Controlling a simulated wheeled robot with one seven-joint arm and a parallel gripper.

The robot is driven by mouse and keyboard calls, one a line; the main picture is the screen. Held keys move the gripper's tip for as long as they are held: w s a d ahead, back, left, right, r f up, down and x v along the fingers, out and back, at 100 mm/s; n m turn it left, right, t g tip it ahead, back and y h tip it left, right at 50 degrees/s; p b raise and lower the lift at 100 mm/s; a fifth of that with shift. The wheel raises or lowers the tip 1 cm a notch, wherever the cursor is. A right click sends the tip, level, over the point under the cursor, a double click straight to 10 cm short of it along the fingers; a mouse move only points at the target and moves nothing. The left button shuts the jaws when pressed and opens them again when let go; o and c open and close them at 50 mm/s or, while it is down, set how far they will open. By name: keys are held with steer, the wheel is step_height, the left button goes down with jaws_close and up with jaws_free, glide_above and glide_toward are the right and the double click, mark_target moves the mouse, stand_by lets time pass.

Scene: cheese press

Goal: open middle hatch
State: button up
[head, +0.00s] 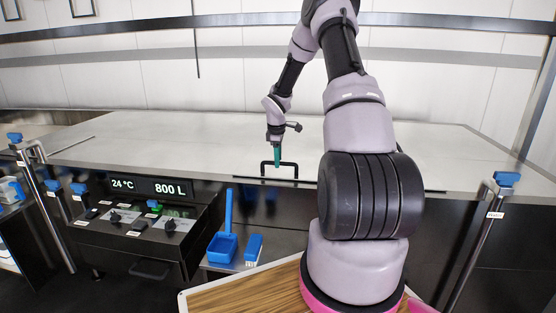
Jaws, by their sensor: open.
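The middle hatch (225,155) appears to be part of the broad flat grey metal top, though its side seams are hard to make out. A black bar handle (296,168) stands up at the front edge, near the middle of the top. My gripper (275,163) points down at this handle, with its teal fingers open and overlapping the handle in the picture. I cannot tell whether the fingers straddle the handle or touch it. The hatch looks flat and shut. My arm hides part of the top and its front edge to the right of the handle.
A control panel (135,222) with lit displays is at the front left. A blue dustpan (224,246) and a blue brush (254,248) are beside it. Blue-handled pipes (482,235) stand at both sides. The grey top is otherwise clear.

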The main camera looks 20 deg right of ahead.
steer(key=shift+f, duration=0.15)
jaws_close()
stand_by(1.4)
